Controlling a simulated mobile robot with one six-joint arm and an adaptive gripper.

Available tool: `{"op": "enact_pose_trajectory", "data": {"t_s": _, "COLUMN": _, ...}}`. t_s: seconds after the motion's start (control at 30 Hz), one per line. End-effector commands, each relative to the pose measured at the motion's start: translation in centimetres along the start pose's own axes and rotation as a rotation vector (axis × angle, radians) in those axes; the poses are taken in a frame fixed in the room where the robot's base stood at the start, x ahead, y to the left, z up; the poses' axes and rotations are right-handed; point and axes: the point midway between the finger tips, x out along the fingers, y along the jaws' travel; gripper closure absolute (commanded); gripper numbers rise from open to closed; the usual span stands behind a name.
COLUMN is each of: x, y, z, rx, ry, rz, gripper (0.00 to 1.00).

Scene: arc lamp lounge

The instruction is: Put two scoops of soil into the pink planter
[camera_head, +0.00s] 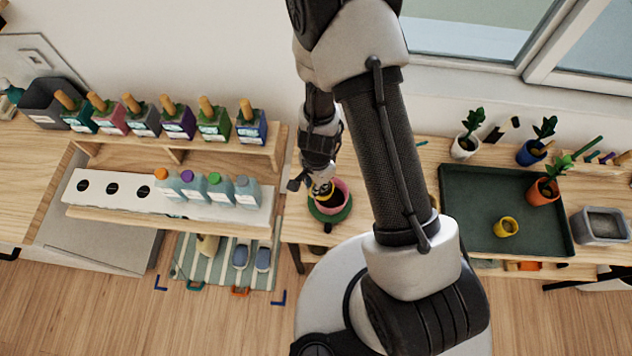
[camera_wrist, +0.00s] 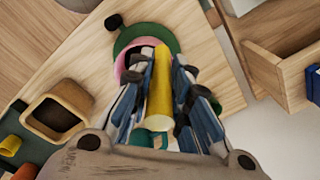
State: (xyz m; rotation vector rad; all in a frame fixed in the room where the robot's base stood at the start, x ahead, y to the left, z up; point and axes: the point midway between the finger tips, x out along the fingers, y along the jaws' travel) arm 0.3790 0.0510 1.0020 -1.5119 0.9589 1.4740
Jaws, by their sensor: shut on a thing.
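The pink planter (camera_head: 343,190) stands on a round green saucer (camera_head: 331,216) on the wooden bench. The planter also shows in the wrist view (camera_wrist: 124,62), partly hidden behind my fingers, with the saucer (camera_wrist: 150,33) around it. My gripper (camera_head: 318,186) is shut on a yellow scoop, whose yellow handle (camera_wrist: 158,88) lies between the fingers in the wrist view. The handle points toward the planter, and the scoop's yellow part (camera_head: 323,191) shows over the planter's opening. I cannot see the scoop's contents or the soil level in the planter.
A dark green tray (camera_head: 470,205) to the right holds a small yellow pot (camera_head: 506,227) and an orange potted plant (camera_head: 543,191). A grey tub (camera_head: 600,226) stands at far right. A shelf of bottles (camera_head: 215,190) stands left. A square tan pot (camera_wrist: 55,112) is nearby.

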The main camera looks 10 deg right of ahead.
Motion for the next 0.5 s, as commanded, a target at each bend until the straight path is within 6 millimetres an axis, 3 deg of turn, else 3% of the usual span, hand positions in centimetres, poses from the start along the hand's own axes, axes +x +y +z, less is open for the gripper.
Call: {"op": "enact_pose_trajectory", "data": {"t_s": 0.5, "x": 1.7, "y": 0.0, "z": -0.1, "rx": 0.003, "ry": -0.008, "rz": -0.002, "gripper": 1.00}}
